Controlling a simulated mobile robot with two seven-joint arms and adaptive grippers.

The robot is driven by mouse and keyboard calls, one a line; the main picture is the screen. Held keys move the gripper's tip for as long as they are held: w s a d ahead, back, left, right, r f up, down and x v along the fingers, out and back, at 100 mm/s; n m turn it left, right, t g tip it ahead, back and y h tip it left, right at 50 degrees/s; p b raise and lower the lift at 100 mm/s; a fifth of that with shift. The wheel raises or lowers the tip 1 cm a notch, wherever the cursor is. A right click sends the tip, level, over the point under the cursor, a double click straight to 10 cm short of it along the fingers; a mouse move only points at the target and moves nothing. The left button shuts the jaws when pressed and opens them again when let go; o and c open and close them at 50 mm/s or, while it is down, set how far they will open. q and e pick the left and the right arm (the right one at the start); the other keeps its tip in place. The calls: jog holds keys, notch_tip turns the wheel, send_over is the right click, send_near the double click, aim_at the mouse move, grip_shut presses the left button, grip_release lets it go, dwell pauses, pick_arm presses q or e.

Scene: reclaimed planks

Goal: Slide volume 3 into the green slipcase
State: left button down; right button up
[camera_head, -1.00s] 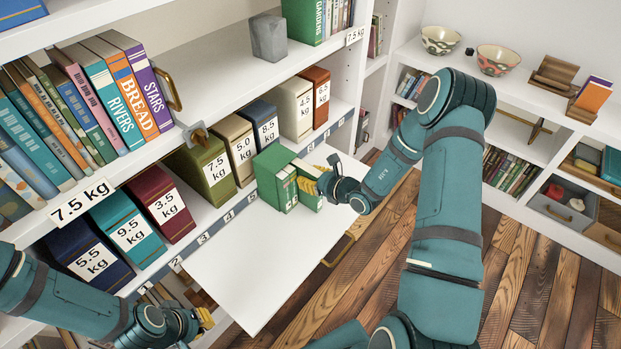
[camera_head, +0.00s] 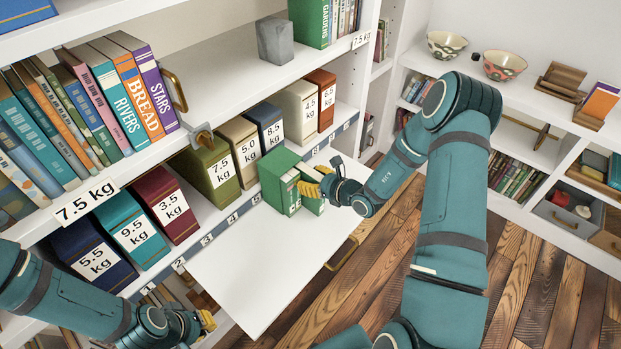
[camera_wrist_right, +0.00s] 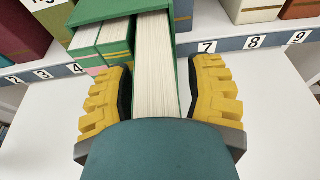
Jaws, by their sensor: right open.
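The green slipcase (camera_head: 276,172) stands on the white pull-out board, its open side toward my right gripper. In the right wrist view the slipcase (camera_wrist_right: 122,9) holds two green volumes (camera_wrist_right: 100,42) on the left. A third green volume, seemingly volume 3 (camera_wrist_right: 157,65), has its far end in the slipcase mouth and sticks out toward me beyond the others. My right gripper (camera_wrist_right: 164,72) is open, with one yellow finger on each side of this volume. My palm hides its near end. My left gripper (camera_head: 207,322) is low, left of the board; its jaw state is unclear.
The white board (camera_head: 250,265) is clear in front of the slipcase. Weight-labelled boxes, such as the olive one (camera_head: 208,172), stand on the shelf behind it. A numbered strip (camera_head: 208,238) runs along the shelf edge.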

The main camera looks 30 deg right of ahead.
jog(key=v, duration=1.1)
jog(key=shift+s+d, duration=0.2)
jog(key=shift+d, duration=0.05)
